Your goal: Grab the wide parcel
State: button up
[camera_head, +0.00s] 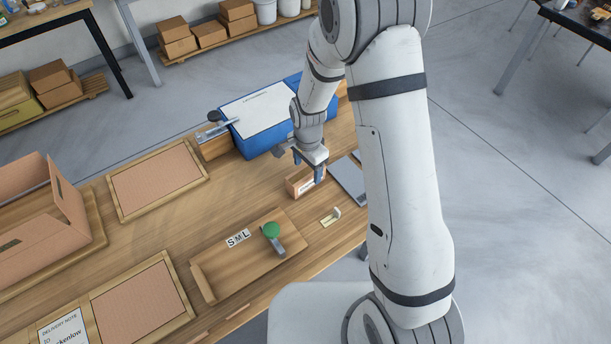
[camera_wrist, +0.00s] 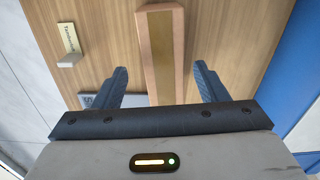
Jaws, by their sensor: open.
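A brown cardboard parcel (camera_head: 294,187) with a pale label on its side stands on the wooden table below my gripper (camera_head: 308,168). In the wrist view the parcel (camera_wrist: 160,22) is a long, narrow block with a darker tape strip along its top. My gripper (camera_wrist: 161,77) is open, with one blue finger on each side of the parcel's line and visible gaps to both. The fingers hold nothing. I cannot tell how far the fingertips reach down beside the parcel; the gripper hides part of it in the head view.
A blue box (camera_head: 265,138) with a white sheet on top stands behind the parcel. A wooden tray (camera_head: 212,283) marked S M L with a green-topped lever (camera_head: 271,231) is in front. An open carton (camera_head: 62,215) stands left.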

aim_at(306, 171)
jog(key=shift+w+a+f+p, duration=0.15)
jog(key=shift+f+p, duration=0.3)
jog(key=shift+f, duration=0.85)
jog(key=shift+s+a+f+p, duration=0.1)
jog(key=shift+f+p, duration=0.35)
jog(key=shift+f, duration=0.85)
jog(key=shift+c, duration=0.6)
jog(key=c, duration=1)
jog(key=shift+w, duration=0.1)
